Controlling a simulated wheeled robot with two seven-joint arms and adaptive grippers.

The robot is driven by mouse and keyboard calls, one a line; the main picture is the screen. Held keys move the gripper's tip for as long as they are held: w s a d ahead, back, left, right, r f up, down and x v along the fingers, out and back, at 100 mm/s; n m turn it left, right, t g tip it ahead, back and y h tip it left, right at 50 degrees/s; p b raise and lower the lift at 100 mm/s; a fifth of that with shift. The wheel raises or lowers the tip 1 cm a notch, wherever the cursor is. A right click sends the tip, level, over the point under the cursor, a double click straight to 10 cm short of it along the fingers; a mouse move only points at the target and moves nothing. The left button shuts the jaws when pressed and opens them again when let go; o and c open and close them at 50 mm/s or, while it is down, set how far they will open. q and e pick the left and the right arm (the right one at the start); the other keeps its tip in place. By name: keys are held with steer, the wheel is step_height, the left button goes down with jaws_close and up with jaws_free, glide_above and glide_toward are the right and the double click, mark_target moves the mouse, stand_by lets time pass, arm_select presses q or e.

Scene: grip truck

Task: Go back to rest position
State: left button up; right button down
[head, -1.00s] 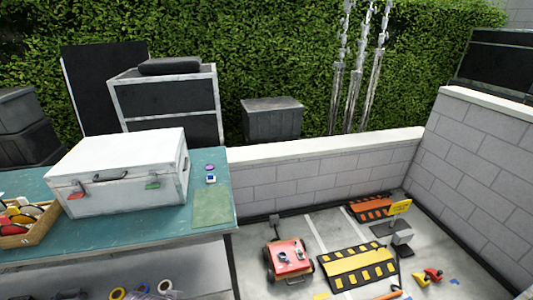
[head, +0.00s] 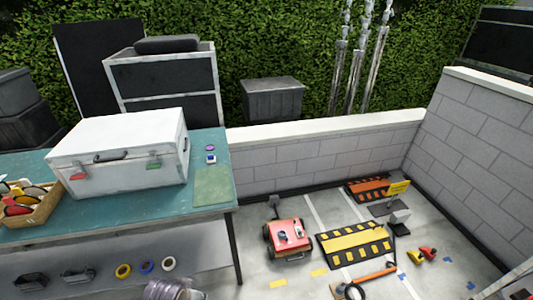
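Neither of my grippers shows in the head view. A white case (head: 120,150) with a dark handle and red and green latches stands closed on the teal table (head: 110,215). A red wheeled cart (head: 287,240) with small items on top stands on the floor right of the table.
A wooden box (head: 35,215) of colourful items sits at the table's left. Tape rolls (head: 146,267) lie on the lower shelf. Yellow-black ramps (head: 355,244), an orange one (head: 367,190) and a yellow sign (head: 398,188) occupy the floor. A block wall (head: 320,155) bounds it.

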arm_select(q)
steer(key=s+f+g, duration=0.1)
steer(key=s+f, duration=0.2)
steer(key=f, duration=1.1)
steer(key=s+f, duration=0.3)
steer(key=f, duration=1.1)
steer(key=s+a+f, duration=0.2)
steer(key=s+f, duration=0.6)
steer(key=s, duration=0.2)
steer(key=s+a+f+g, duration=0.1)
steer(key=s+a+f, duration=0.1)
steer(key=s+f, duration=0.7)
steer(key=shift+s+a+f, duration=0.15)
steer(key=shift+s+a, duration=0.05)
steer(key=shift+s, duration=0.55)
